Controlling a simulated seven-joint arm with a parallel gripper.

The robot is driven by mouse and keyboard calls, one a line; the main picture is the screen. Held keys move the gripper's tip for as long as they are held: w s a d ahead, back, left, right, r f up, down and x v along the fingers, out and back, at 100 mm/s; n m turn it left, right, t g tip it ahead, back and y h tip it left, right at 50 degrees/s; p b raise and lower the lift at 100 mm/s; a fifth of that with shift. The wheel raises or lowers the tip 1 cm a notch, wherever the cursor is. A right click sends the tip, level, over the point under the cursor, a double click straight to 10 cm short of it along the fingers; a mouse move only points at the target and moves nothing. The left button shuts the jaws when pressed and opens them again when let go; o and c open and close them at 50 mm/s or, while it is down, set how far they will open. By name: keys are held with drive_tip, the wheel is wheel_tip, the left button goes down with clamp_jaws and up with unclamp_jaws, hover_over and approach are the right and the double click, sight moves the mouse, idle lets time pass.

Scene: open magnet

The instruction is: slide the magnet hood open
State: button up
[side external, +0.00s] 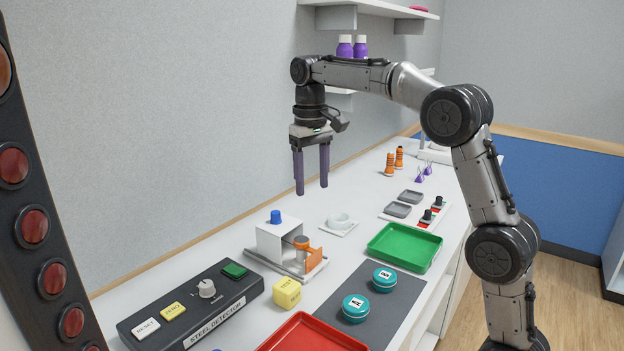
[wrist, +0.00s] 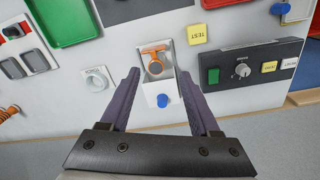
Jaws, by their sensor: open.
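The magnet hood (side external: 270,241) is a white box with a blue knob (side external: 276,217) on top, at the left end of a pale track (side external: 290,268). An orange bracket (side external: 312,262) and a round orange-topped piece (side external: 301,242) stand just right of the hood. In the wrist view, the hood (wrist: 153,89) and blue knob (wrist: 162,100) lie between my fingers, below the orange piece. My gripper (side external: 312,189) points down with purple fingers apart and empty. It hangs well above the table, clear of the hood; its fingers also show in the wrist view (wrist: 158,74).
A black steel detector panel (side external: 190,305) and a yellow test block (side external: 287,293) stand in front of the hood. A white cup (side external: 340,221), green tray (side external: 404,248), red tray (side external: 312,335) and teal tins (side external: 356,308) are nearby. The wall runs behind.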

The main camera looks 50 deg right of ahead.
drive_tip(key=w+a+f+m+t+y, duration=0.25)
drive_tip(key=a+f+m+y, duration=0.2)
drive_tip(key=a, duration=0.35)
drive_tip(key=m+t, duration=1)
drive_tip(key=m, duration=1.4)
approach(276, 212)
drive_tip(key=x, duration=1)
drive_tip(key=shift+w, duration=0.1)
clamp_jaws()
drive_tip(key=shift+a+t, duration=0.1)
drive_tip(key=shift+t, duration=0.15)
